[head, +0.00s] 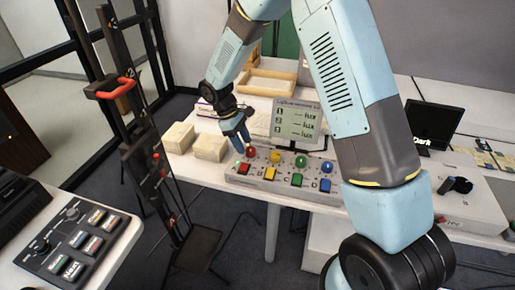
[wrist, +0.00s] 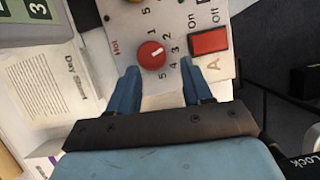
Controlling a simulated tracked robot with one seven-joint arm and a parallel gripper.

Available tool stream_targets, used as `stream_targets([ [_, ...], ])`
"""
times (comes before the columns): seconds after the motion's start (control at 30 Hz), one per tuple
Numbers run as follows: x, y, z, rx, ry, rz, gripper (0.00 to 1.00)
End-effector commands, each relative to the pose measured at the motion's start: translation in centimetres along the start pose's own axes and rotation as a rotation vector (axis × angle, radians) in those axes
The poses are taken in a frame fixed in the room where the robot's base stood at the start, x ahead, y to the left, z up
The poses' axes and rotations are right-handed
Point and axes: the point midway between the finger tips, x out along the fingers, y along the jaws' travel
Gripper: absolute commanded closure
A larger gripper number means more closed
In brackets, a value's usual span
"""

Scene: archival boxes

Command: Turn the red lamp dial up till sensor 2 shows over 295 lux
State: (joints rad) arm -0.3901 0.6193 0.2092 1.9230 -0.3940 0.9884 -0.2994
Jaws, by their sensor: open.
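The red dial (wrist: 152,54) sits on the panel in the wrist view, with numbers around it and a white pointer mark. A red switch (wrist: 209,41) marked On and Off is beside it, above the letter A. My gripper (wrist: 158,78) is open, its blue fingertips just short of the dial, one towards each side. In the head view my gripper (head: 246,141) is over the left end of the control box, close to the red dial (head: 250,152). The lux display (head: 297,121) stands behind the box; its rows show dashes before "lux", with no readable number.
The control box (head: 234,178) also carries yellow, green and blue dials with coloured switches. Pale boxes (head: 210,147) stand to its left on the white table. A dark screen (head: 433,124) stands at right. A black stand with a red handle (head: 110,89) is at left.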

Motion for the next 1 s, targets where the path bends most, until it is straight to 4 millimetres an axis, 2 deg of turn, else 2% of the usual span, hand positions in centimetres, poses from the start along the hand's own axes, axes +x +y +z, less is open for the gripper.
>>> stream_targets([
  [0.03,-1.0,0.6,0.6,0.013,-0.002,0.001,0.45],
  [0.1,-2.3,0.7,1.1,0.018,-0.01,-0.003,0.38],
  [0.3,-6.0,0.9,2.0,0.027,-0.028,-0.01,0.38],
  [0.5,-8.6,0.9,2.6,0.032,-0.042,-0.014,0.38],
  [0.7,-9.6,0.9,2.8,0.032,-0.047,-0.017,0.38],
  [1.0,-9.7,0.8,2.8,0.031,-0.048,-0.016,0.38],
])
